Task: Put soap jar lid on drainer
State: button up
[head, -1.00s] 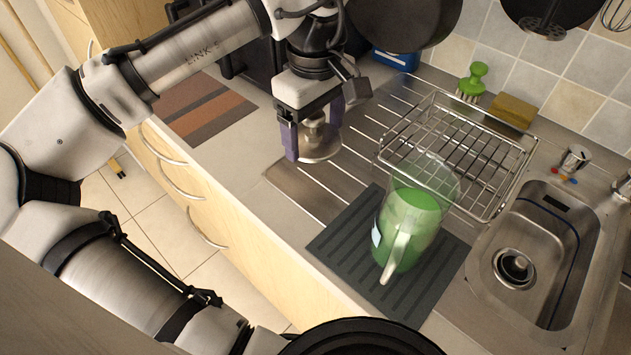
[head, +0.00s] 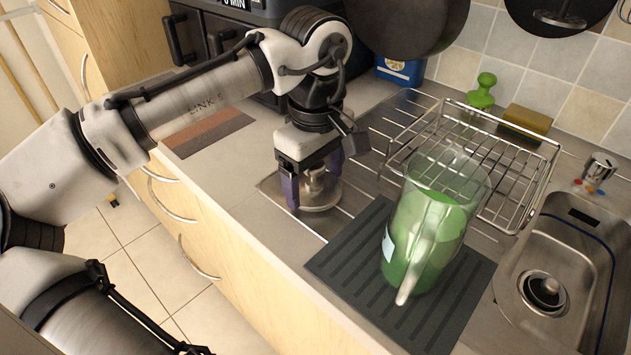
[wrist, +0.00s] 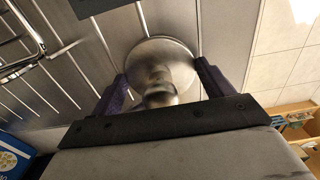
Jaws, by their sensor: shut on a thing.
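The soap jar lid (head: 322,196) is a round silver metal disc with a knob. My gripper (head: 314,182) is shut on it, with the purple fingers on either side of the knob. The lid is level and low over the left front part of the ridged metal drainer (head: 314,219); I cannot tell whether it touches. In the wrist view the lid (wrist: 152,52) shows between the fingers of my gripper (wrist: 162,88), with drainer grooves (wrist: 102,40) beyond it.
A clear jug (head: 425,240) with green contents stands on a dark ribbed mat (head: 345,262) right of the lid. A wire rack (head: 510,190) stands behind it. The sink (head: 575,265) is at the right. Dark pans hang above. The counter's front edge is close to the lid.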

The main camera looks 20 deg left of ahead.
jog(key=shift+f, duration=0.15)
jog(key=o, duration=1)
jog(key=shift+c, duration=0.2)
notch_tip(320, 180, up, 12)
jog(key=shift+r, duration=0.25)
jog(key=shift+s+f, duration=0.1)
